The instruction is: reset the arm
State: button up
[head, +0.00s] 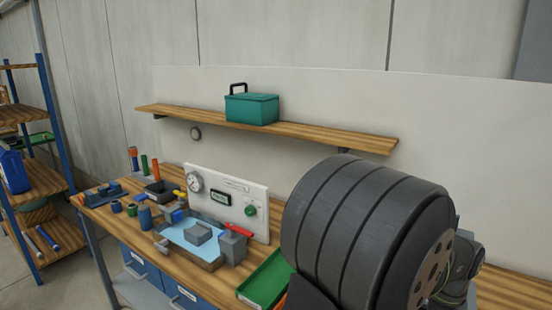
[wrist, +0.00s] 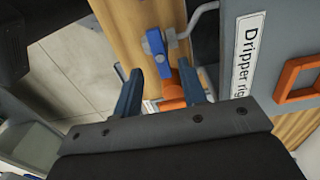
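My gripper (wrist: 158,72) shows in the wrist view with its two blue fingers spread apart. Nothing is held between them. An orange part (wrist: 172,92) shows in the gap, seemingly beyond the fingers. A blue lever or clamp part (wrist: 156,55) with a metal bar lies just past the fingertips over the wood. In the head view my own large dark arm link fills the right foreground, and the gripper is hidden.
A grey box labelled "Dripper rig" (wrist: 245,50) stands right of the fingers. The bench holds a gauge panel (head: 240,195), a blue-topped tray (head: 190,252), a green tray (head: 265,280) and small tools. A shelf (head: 185,115) carries a teal box (head: 252,108).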

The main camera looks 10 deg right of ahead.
jog(key=shift+f, duration=1.85)
